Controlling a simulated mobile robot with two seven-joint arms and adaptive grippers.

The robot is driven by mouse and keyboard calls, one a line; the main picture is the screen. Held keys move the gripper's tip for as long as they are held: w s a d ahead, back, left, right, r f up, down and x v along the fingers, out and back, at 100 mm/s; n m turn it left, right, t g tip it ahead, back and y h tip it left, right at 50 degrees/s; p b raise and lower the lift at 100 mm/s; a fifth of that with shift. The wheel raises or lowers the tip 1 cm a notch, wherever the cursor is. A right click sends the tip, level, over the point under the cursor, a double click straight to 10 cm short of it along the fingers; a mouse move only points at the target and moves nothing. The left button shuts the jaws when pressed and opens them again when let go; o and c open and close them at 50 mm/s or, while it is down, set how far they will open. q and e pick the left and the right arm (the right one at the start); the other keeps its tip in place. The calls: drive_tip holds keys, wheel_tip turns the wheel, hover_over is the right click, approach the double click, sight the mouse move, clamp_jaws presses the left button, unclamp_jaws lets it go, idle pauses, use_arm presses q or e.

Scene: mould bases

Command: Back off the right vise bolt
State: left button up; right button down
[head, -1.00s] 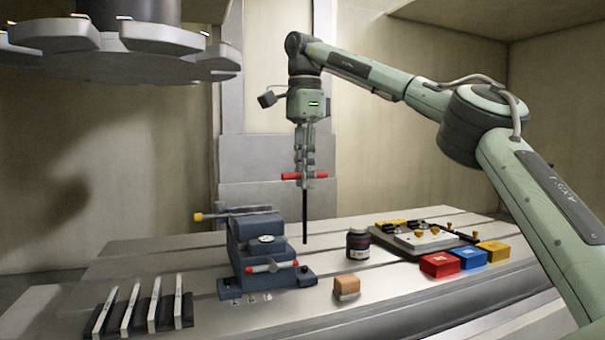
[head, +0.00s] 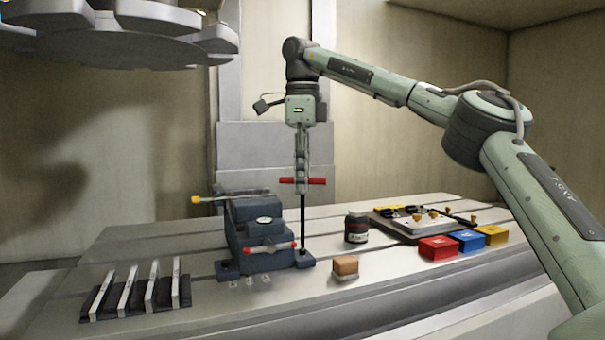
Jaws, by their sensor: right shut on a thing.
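The blue-grey vise (head: 255,236) stands on the slotted table, left of the middle. The right vise bolt (head: 304,256) is on the vise's right foot, mostly hidden by the tool's tip. My right gripper (head: 302,178) is shut on the red handle of a T-handle wrench (head: 302,215), above the vise's right side. The wrench's black shaft points straight down and its lower end is at the right foot; I cannot tell whether it is seated on the bolt. My left gripper does not show.
A dark jar (head: 356,228) and a tan block (head: 345,266) stand right of the vise. Red (head: 438,247), blue (head: 466,240) and yellow (head: 491,234) boxes lie before a dark tray with parts (head: 385,224). A rack of upright plates (head: 133,289) is front left. A grey disc hangs top left.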

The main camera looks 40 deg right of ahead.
drive_tip(key=shift+p, duration=0.45)
idle(0.7)
drive_tip(key=shift+p, duration=0.3)
idle(0.4)
drive_tip(key=shift+f, duration=0.5)
idle(0.3)
drive_tip(key=c, duration=2)
unclamp_jaws()
drive_tip(key=shift+c, duration=0.2)
clamp_jaws()
